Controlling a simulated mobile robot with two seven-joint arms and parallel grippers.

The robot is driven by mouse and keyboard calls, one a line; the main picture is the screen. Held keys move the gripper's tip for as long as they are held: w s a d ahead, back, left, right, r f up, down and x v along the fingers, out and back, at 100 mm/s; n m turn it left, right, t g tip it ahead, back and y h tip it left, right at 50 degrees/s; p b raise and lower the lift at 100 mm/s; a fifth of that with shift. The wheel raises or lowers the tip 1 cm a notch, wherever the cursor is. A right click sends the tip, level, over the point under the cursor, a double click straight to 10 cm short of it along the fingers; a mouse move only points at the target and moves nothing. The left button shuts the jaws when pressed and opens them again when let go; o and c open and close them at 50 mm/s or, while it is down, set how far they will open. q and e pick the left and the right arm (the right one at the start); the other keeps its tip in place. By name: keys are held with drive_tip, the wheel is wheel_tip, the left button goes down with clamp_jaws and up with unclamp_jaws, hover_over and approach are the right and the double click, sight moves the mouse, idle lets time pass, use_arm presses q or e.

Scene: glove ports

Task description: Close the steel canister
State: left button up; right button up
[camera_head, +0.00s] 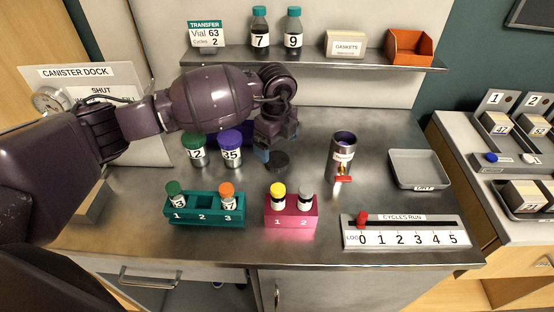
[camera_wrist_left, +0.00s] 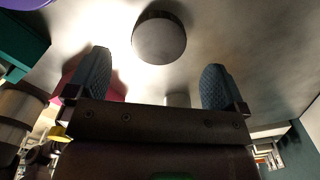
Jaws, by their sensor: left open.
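The steel canister (camera_head: 342,157) stands upright on the steel bench, right of centre. Its top is open, with a dark purple inside, and a red piece sticks out low on its front. A round black lid-like disc (camera_head: 279,162) lies flat on the bench to its left. The disc also shows in the left wrist view (camera_wrist_left: 159,38), beyond the fingertips. My left gripper (camera_head: 270,148) is above the bench just behind the disc, apart from the canister. Its two fingers are spread with nothing between them (camera_wrist_left: 157,82). My right gripper is not in view.
Two labelled vials (camera_head: 230,146) stand left of my gripper. A teal rack (camera_head: 206,210) and a pink rack (camera_head: 291,214) hold vials in front. A cycles counter (camera_head: 405,238) and grey tray (camera_head: 420,170) are at right. A shelf (camera_head: 310,58) runs behind.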

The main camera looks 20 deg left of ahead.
sight(276, 158)
use_arm(q)
wheel_tip(276, 158, down, 5)
idle(0.3)
drive_tip(key=shift+c, duration=0.2)
drive_tip(key=c, duration=1)
